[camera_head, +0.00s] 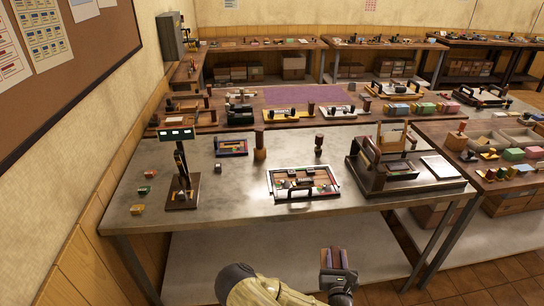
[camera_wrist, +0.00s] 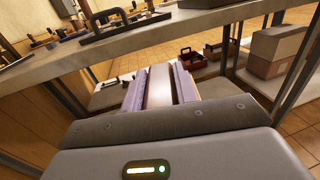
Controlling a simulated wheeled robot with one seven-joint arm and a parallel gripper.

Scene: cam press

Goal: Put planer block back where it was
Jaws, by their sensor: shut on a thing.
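My gripper (camera_head: 335,257) is in front of the near edge of the grey worktable, low in the head view. It is shut on a pale brown block, probably the planer block (camera_wrist: 159,86), which shows between the two mauve-grey fingers in the wrist view. Much of the block is hidden by the fingers. The grey worktable (camera_head: 235,200) holds a white-framed tray (camera_head: 275,186) with a black handle and small coloured parts. A dark wooden press (camera_head: 372,180) stands to the right of that tray.
A dark stand with a green display (camera_head: 176,134) stands at the table's left. Two wooden cylinders (camera_head: 260,145) stand behind the tray. In the wrist view the tabletop edge (camera_wrist: 190,25) crosses above the fingers; a red crate (camera_wrist: 192,58) and cardboard boxes (camera_wrist: 276,50) lie beyond, lower down.

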